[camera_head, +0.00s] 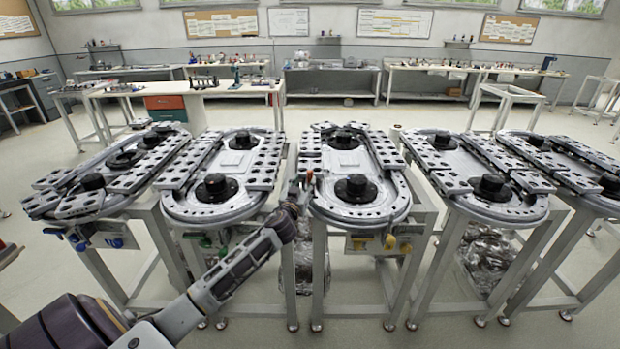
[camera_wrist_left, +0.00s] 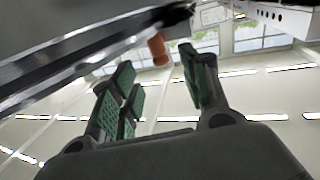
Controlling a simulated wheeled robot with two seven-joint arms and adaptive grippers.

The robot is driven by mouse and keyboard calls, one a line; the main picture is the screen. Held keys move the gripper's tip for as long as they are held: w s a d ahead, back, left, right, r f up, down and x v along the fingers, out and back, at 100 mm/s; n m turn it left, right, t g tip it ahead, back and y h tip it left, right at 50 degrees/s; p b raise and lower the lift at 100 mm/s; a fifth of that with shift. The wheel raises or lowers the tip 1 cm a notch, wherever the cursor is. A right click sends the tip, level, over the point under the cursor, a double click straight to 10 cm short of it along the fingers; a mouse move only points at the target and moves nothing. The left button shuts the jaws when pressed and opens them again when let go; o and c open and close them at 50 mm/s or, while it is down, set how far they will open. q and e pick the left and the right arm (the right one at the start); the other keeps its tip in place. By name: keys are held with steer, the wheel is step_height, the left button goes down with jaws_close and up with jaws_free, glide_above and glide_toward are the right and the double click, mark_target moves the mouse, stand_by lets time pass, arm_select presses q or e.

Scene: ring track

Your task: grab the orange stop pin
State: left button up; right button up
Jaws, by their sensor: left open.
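The orange stop pin (camera_wrist_left: 157,48) shows in the left wrist view as a short orange-brown cylinder hanging below a dark track edge. In the head view it is a tiny reddish spot (camera_head: 309,176) at the left rim of the middle ring track (camera_head: 360,217). My left gripper (camera_wrist_left: 154,78) is open, with green pads on its fingers. The pin appears between the fingertips in the picture, slightly beyond them, and I see no contact. In the head view my left gripper (camera_head: 299,190) is small and dark beside the middle track, partly merging with it. My right gripper is out of view.
Another ring track (camera_head: 212,217) stands close on the left, with a narrow gap between the stands. More tracks stand at the far left and right (camera_head: 492,212). Open floor lies in front of the stands.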

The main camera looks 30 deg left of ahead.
mark_target(309, 175)
arm_select(q)
steer(key=shift+w+a, duration=0.1)
steer(key=shift+w, duration=0.3)
steer(key=shift+w, duration=0.1)
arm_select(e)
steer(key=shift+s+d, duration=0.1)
arm_select(q)
steer(key=shift+w+a, duration=0.25)
steer(key=shift+w, duration=0.4)
steer(key=shift+x, duration=1.2)
steer(key=shift+w+a+f, duration=0.15)
steer(key=shift+w, duration=0.4)
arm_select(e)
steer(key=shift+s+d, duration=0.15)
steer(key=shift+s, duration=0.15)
arm_select(q)
jaws_close()
